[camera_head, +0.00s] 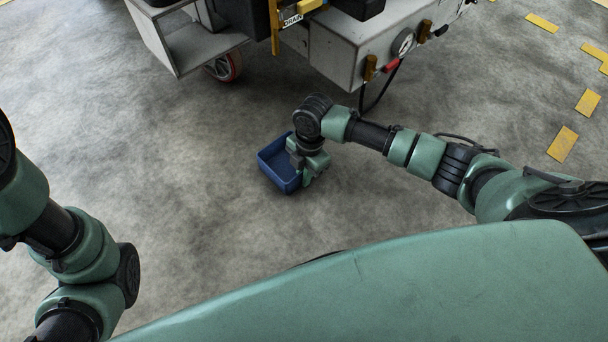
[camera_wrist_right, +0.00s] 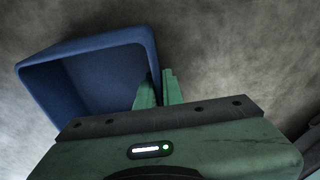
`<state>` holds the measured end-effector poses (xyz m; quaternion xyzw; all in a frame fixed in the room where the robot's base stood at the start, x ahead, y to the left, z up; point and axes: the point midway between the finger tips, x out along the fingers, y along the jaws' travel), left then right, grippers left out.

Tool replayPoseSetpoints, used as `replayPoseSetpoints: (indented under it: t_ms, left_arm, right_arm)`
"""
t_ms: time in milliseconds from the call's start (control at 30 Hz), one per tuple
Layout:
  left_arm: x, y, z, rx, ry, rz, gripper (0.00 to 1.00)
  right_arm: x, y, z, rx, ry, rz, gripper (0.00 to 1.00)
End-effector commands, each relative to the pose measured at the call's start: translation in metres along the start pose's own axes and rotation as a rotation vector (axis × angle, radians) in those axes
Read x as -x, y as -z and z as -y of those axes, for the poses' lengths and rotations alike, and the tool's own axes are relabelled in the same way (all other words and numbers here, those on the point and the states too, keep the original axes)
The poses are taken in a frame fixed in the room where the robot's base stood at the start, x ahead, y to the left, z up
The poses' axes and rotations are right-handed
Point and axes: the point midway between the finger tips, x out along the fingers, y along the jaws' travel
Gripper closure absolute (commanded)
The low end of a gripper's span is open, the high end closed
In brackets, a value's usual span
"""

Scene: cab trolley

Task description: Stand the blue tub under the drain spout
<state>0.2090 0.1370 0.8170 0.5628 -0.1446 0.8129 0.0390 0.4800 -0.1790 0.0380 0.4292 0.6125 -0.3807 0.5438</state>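The blue tub (camera_head: 273,168) sits upright and empty on the concrete floor, in front of the trolley. It also shows in the right wrist view (camera_wrist_right: 95,80). My right gripper (camera_head: 301,176) points down at the tub's right side wall. In the wrist view its two fingers (camera_wrist_right: 159,88) stand close on either side of that wall, one inside and one outside, shut on it. A DRAIN label (camera_head: 292,19) is on the trolley, next to a yellow upright part (camera_head: 275,28). I cannot clearly make out the spout itself. My left gripper is out of view.
The grey trolley (camera_head: 335,50) stands behind the tub, with a red-rimmed wheel (camera_head: 226,66) at its left. A gauge (camera_head: 404,42), brass valves and a black hose (camera_head: 379,92) are at its right. Bare floor lies between tub and trolley. Yellow markings (camera_head: 562,143) lie at right.

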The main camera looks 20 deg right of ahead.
Motion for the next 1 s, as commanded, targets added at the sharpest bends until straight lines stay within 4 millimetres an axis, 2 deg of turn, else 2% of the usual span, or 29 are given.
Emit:
replayPoseSetpoints:
  t_ms: [67, 467, 667, 1000]
  left_arm:
    - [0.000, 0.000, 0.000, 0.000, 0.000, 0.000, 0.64]
    - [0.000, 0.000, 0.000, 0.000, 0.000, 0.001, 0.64]
    - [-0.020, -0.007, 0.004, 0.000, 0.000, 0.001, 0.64]
    - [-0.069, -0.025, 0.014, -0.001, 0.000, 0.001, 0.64]
  right_arm:
    - [0.000, 0.000, 0.000, 0.000, 0.000, 0.000, 0.74]
    - [0.004, 0.001, 0.000, 0.000, -0.001, 0.000, 0.74]
    - [0.030, 0.001, 0.000, -0.001, -0.002, 0.000, 0.74]
    - [0.104, 0.001, -0.001, -0.001, -0.002, -0.001, 0.74]
